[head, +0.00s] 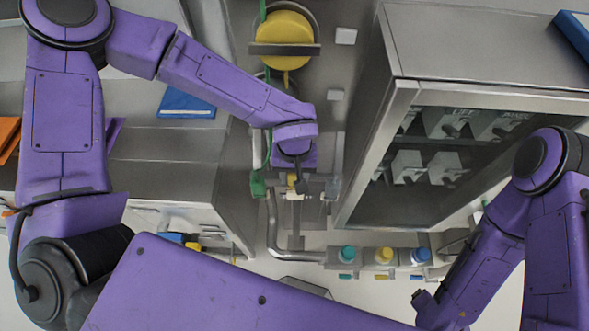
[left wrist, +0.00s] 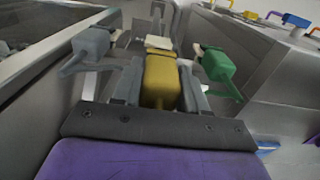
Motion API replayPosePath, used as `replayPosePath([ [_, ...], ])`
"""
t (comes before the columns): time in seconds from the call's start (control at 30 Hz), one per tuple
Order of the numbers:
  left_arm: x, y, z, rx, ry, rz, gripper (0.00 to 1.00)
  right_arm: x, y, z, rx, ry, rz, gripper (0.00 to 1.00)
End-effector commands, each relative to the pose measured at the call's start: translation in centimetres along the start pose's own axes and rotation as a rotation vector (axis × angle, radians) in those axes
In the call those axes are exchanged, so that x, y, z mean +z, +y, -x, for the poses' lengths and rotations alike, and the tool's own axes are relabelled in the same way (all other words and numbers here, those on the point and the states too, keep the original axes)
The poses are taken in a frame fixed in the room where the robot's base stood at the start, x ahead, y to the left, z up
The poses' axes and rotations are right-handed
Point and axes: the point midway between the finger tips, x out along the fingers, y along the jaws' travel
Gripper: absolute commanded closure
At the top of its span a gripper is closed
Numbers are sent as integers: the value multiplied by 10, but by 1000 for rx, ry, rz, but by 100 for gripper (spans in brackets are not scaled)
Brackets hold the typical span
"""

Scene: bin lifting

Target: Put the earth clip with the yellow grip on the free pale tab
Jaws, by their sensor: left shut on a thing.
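My left gripper (head: 293,180) reaches down between the cabinets. In the left wrist view its two grey fingers (left wrist: 161,90) are shut on the yellow grip of the earth clip (left wrist: 160,80); a bit of yellow also shows in the head view (head: 292,181). A pale piece (left wrist: 158,42) lies just beyond the yellow grip, in line with it, and looks like the pale tab. I cannot tell whether the clip's jaws touch it, as the grip hides them. My right arm shows at the right, but its fingers are not in view.
A grey clip (left wrist: 90,45) stands left of the yellow one and a green clip (left wrist: 218,66) right of it, both close to my fingers. A glass-fronted cabinet (head: 395,85) stands right of the gripper. A yellow round thing (head: 284,28) sits behind.

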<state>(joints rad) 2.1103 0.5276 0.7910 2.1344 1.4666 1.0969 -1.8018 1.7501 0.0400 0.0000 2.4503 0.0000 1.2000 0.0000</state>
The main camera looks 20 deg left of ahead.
Motion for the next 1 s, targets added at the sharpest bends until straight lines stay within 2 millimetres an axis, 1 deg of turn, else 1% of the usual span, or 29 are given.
replayPosePath([
  [0.27,0,0,-4,-1,-1,1,99,0,0,-1,0,0,0,28],
  [0.8,-5,1,-34,-1,-1,1,99,2,0,-4,0,0,0,28],
  [1.0,-6,1,-35,-1,0,1,99,2,0,-4,0,0,0,28],
])
